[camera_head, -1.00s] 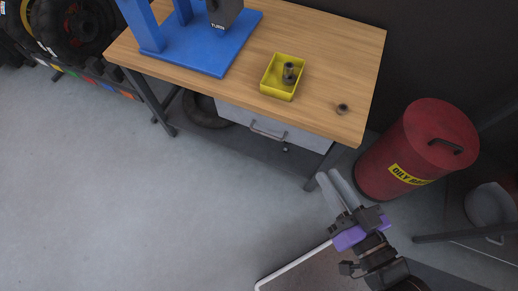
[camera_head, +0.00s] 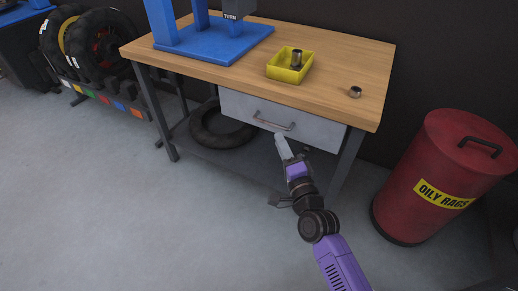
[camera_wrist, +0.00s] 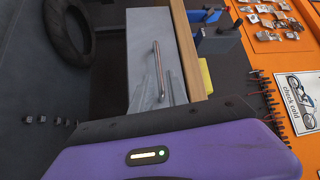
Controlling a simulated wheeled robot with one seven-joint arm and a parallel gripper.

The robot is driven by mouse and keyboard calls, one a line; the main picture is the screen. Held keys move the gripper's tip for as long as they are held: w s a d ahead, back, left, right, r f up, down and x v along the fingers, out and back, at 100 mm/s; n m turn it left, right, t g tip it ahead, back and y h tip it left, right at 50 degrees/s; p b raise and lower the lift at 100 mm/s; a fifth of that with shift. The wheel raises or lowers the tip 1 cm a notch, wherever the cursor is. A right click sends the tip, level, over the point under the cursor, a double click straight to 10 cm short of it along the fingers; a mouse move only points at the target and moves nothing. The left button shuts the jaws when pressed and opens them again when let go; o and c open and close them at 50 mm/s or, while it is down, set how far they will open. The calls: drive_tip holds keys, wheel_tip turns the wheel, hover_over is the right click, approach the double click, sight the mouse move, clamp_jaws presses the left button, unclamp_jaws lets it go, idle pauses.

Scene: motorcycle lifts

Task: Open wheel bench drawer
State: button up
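The wheel bench drawer (camera_head: 240,110) is a grey front under the wooden bench top and looks shut. Its bar handle (camera_head: 273,121) runs across the front; it also shows in the wrist view (camera_wrist: 158,60). My gripper (camera_head: 280,139) is just below and right of the handle in the head view. In the wrist view my gripper (camera_wrist: 158,86) points at the drawer front, its pale fingers apart on the two sides of the handle's near end. It holds nothing that I can see. Whether the fingers touch the handle or the drawer is unclear.
The wooden bench top (camera_head: 330,60) carries a blue stand (camera_head: 215,45), a yellow tray (camera_head: 282,70) and a small metal ring (camera_head: 355,91). A tyre (camera_head: 220,130) lies on the lower shelf. A red bin (camera_head: 440,170) stands at right.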

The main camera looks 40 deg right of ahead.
sight(271, 124)
drive_tip(key=x, duration=0.8)
drive_tip(key=shift+w+f, duration=0.15)
drive_tip(key=shift+w, duration=0.15)
clamp_jaws()
idle(1.2)
